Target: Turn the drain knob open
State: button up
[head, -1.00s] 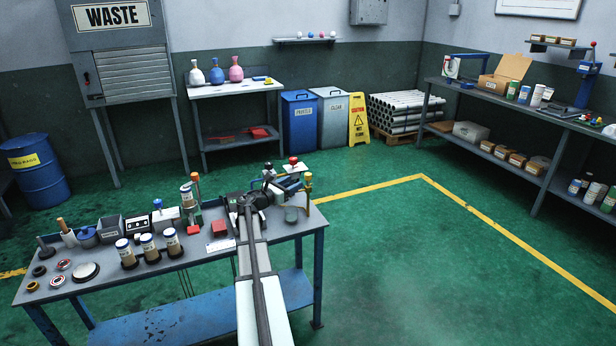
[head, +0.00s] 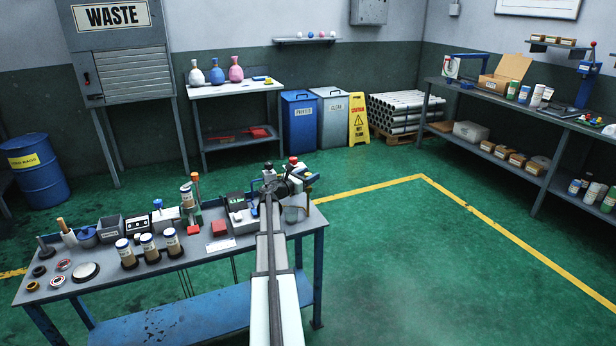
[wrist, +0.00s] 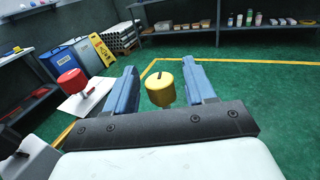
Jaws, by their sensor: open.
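A yellow knob (wrist: 160,88) with a dark mark on its top stands between my fingers in the wrist view. In the head view the yellow knob (head: 309,178) shows at the right back corner of the workbench, partly hidden by my gripper. My gripper (wrist: 160,84) is open, with one blue finger on each side of the knob and a gap to each. In the head view my gripper (head: 298,179) is over that corner. A red knob (wrist: 72,82) stands to the left of my fingers. I can read no label that names the drain knob.
The workbench (head: 210,262) carries several jars, bottles and small parts to the left of my arm. A grey cup (head: 294,212) stands close under my gripper. A black-topped device (head: 236,203) is just left of my arm. Floor is free beyond the bench's right edge.

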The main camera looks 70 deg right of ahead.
jog(key=shift+c, duration=0.4)
jog(key=c, duration=0.8)
jog(key=shift+w+d+m+g+y, duration=0.15)
jog(key=shift+m+g+y, duration=0.35)
jog(key=shift+m+g, duration=0.45)
jog(key=shift+m+g+y, duration=0.55)
jog(key=shift+g+y, duration=0.05)
jog(key=shift+g, duration=0.45)
jog(key=o, duration=0.9)
jog(key=shift+a, duration=0.2)
